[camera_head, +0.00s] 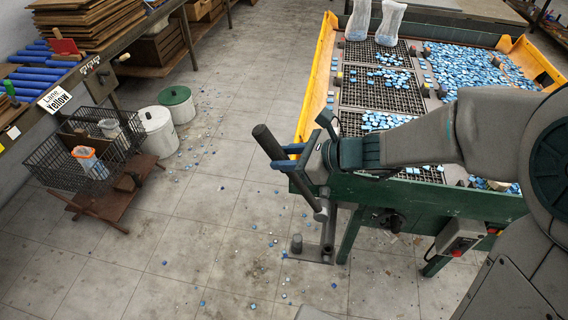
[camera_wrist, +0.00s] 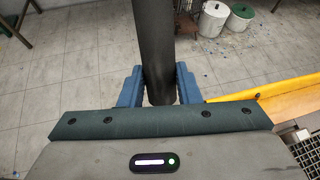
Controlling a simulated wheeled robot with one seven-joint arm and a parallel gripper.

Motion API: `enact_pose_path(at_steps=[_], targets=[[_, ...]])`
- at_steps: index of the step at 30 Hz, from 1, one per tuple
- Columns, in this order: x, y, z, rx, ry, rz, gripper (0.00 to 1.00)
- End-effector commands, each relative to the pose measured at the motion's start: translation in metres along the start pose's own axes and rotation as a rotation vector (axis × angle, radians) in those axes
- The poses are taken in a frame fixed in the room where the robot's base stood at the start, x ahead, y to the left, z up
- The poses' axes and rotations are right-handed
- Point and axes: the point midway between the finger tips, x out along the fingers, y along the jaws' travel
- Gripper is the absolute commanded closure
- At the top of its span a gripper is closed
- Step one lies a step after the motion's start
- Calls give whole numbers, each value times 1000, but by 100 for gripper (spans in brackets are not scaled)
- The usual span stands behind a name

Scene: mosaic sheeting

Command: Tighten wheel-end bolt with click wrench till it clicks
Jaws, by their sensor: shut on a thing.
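The click wrench (camera_head: 268,142) is a bar with a thick dark grip at its upper left and a thinner grey shaft running down to the right. It is held tilted beside the green table's near left corner. My gripper (camera_head: 286,158) is shut around it, with blue fingers on both sides. In the wrist view the dark grip (camera_wrist: 155,45) stands between the fingers (camera_wrist: 157,88). The wrench's lower end is near an upright grey bracket (camera_head: 328,235). A short grey stub (camera_head: 297,243) stands on the bracket's foot. I cannot make out the wheel-end bolt or whether the wrench touches it.
The green table (camera_head: 400,197) has yellow side boards (camera_head: 316,85) and trays of blue tiles. Lidded bins (camera_head: 158,131) and a wire basket (camera_head: 60,170) stand at left by a bench. The floor between is open, with scattered tiles. A control box (camera_head: 460,237) hangs on the table's front.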

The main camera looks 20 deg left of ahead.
Motion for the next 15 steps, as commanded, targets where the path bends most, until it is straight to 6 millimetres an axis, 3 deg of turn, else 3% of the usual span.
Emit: enact_pose_path(at_steps=[15], targets=[[2, -8, 1, -2, -2, -1, 100]])
